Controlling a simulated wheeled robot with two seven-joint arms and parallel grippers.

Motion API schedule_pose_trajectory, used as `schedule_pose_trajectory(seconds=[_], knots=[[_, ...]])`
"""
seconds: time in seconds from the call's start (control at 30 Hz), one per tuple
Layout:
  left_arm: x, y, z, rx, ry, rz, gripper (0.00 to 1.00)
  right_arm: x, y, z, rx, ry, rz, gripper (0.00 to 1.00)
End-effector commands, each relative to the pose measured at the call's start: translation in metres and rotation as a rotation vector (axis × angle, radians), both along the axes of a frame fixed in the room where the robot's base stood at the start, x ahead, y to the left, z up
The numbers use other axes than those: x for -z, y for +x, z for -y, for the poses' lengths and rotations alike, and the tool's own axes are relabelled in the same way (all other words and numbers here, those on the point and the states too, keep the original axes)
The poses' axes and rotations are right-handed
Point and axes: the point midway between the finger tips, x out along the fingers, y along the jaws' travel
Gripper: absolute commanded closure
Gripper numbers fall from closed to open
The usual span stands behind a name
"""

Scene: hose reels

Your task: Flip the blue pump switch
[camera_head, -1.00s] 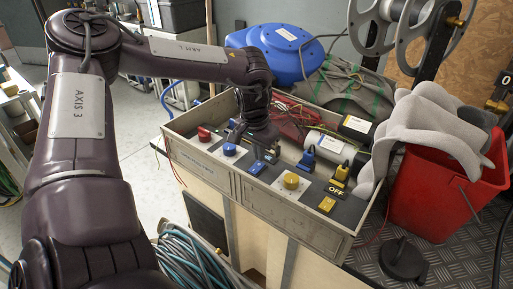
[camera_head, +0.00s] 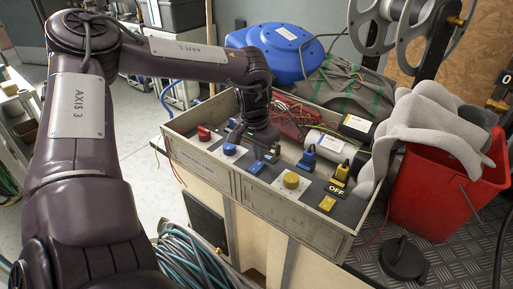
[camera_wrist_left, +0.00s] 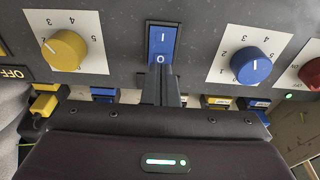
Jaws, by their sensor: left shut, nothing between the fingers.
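The blue pump switch (camera_wrist_left: 163,48) is a rocker marked I and O, set in the dark panel between a yellow knob (camera_wrist_left: 65,50) and a blue knob (camera_wrist_left: 250,65) in the left wrist view. In the head view the switch (camera_head: 256,168) is small and partly hidden by my left gripper (camera_head: 264,156). That gripper points down over the panel, shut and empty. In the left wrist view its fingertips (camera_wrist_left: 162,72) overlap the O end of the switch. I cannot tell whether they touch it. My right gripper is not in view.
The blue knob (camera_head: 229,149) and yellow knob (camera_head: 291,181) flank the switch closely. A red knob (camera_head: 204,133) sits farther left, and a yellow switch (camera_head: 327,204) farther right. Blue and yellow plugs stand behind. A red bucket (camera_head: 440,200) stands right of the box.

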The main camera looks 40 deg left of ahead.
Motion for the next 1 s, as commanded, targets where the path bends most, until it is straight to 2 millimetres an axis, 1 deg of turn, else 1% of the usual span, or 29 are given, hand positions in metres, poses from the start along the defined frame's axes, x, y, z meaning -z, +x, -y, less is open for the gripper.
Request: schedule_pose_trajectory(seconds=[1.0], knots=[[0.014, 0.0, 0.0, 0.0, 0.0, 0.0, 1.0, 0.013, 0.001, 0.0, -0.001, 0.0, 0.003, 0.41]])
